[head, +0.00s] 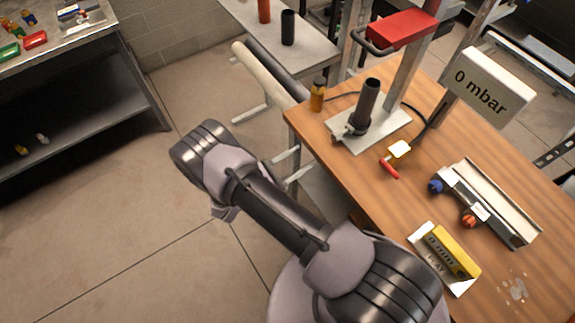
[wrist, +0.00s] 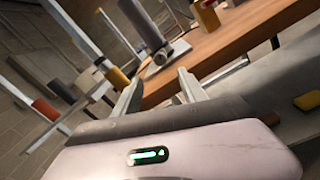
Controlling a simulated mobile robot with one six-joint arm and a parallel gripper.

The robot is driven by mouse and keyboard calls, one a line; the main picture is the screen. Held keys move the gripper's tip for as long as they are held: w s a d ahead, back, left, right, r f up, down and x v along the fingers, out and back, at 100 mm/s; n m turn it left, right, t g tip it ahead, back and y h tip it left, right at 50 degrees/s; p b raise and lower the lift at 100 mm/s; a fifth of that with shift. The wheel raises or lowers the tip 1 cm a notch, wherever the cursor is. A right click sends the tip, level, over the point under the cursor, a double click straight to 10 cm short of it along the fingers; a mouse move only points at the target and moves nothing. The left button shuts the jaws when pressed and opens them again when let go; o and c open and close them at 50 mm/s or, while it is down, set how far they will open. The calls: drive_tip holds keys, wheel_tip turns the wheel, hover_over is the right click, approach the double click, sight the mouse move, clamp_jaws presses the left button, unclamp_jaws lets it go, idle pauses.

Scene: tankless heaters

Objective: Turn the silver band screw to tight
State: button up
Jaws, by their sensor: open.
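A dark upright pipe (head: 367,100) stands on a pale metal plate (head: 385,130) on the wooden bench. A silver band (head: 352,128) goes round the pipe's foot, with a small part sticking out to the left. The screw itself is too small to make out. My gripper (wrist: 158,84) is open and empty, apart from the band and below the bench top. In the head view my arm hides most of the gripper, left of the bench.
Open floor lies left.

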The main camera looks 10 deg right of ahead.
drive_tip(key=v, duration=0.4)
drive_tip(key=n+b, duration=0.6)
drive_tip(key=b, duration=0.4)
approach(333, 138)
drive_tip(key=x, duration=1)
drive_tip(key=shift+d+r, duration=0.2)
drive_tip(key=shift+c, duration=0.3)
